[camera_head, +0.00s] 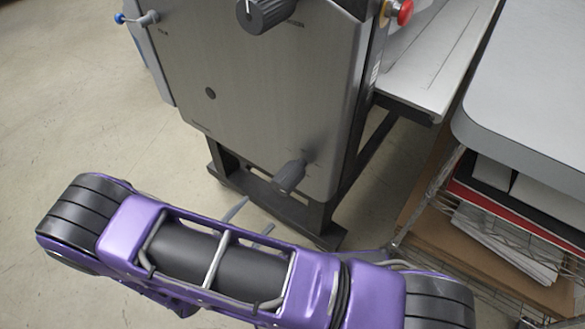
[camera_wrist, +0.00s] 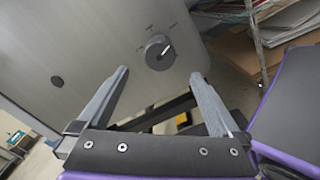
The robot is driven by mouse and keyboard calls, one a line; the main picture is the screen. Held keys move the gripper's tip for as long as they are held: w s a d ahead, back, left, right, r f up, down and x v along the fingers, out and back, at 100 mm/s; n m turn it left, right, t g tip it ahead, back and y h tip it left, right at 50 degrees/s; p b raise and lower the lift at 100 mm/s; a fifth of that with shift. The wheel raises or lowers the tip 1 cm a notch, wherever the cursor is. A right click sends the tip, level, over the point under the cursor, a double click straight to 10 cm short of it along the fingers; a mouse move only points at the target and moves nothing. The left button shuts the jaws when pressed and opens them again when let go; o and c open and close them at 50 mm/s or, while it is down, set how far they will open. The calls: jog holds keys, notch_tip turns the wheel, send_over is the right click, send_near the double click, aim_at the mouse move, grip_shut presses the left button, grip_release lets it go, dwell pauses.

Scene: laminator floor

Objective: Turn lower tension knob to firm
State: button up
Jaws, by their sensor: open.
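The lower tension knob (camera_head: 289,176) is a dark grey knob low on the grey side panel of the laminator (camera_head: 262,100). In the wrist view the knob (camera_wrist: 158,52) shows face-on, with a white pointer line aimed to the upper right. Small marks ring it, too small to read. My gripper (camera_wrist: 160,76) is open and empty. Its two fingers point at the panel, one on each side below the knob in the picture, apart from it. In the head view my purple arm hides most of the gripper; only the finger ends (camera_head: 250,214) show.
A larger upper knob (camera_head: 268,12) sits at the panel's top. A red button (camera_head: 402,12) and a blue-tipped lever (camera_head: 122,18) stick out at the sides. A wire rack with a grey top (camera_head: 530,85) and papers (camera_head: 505,240) stands close on the right. The floor at left is clear.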

aim_at(293, 173)
jog(key=x, duration=1.6)
jog(key=shift+w+d+r, duration=0.1)
jog(key=shift+w+d, duration=0.1)
jog(key=shift+w, duration=0.1)
jog(key=c, duration=1.3)
